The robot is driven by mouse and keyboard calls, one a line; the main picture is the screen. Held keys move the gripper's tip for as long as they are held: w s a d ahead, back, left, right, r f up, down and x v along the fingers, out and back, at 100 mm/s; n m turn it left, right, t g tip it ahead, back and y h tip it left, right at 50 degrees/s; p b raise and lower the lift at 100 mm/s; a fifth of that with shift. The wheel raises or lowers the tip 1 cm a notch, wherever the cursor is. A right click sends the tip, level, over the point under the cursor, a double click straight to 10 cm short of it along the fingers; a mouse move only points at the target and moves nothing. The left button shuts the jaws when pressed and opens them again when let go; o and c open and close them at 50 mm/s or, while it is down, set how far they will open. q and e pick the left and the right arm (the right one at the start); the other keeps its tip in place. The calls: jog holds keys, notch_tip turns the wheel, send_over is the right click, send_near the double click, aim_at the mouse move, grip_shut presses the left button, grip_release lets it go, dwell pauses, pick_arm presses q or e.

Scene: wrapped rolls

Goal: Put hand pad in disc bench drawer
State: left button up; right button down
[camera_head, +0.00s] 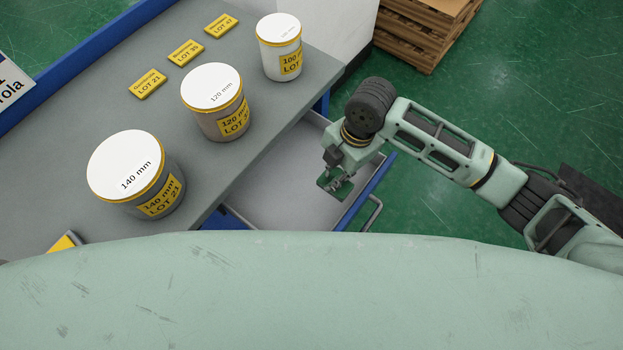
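The disc bench drawer (283,188) is pulled open under the grey bench top. Its light grey floor looks empty where I can see it, and part of it is hidden by the bench and my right arm. My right gripper (337,188) is above the drawer, near its right side, pointing down. A small dark green patch shows at its fingertips; I cannot tell whether it is the hand pad or part of the gripper. No hand pad can be made out for certain elsewhere. My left gripper is out of view.

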jog(key=shift+w+a+f+p, duration=0.2)
jog(key=shift+a+f, duration=0.65)
jog(key=shift+f, duration=0.35)
jog(key=shift+w+a+f+p, duration=0.1)
jog(key=shift+w+a+f, duration=0.1)
jog(key=shift+a+f, duration=0.85)
jog(key=shift+w+a+f+p, duration=0.2)
jog(key=shift+a+f, duration=0.5)
jog(key=shift+f, duration=0.65)
jog(key=shift+f, duration=0.1)
jog(key=c, duration=1.6)
grip_release()
jog(key=shift+c, duration=0.2)
notch_tip(320, 180, up, 12)
jog(key=d, duration=0.2)
jog(key=shift+w+b, duration=0.3)
jog(key=shift+w, duration=0.05)
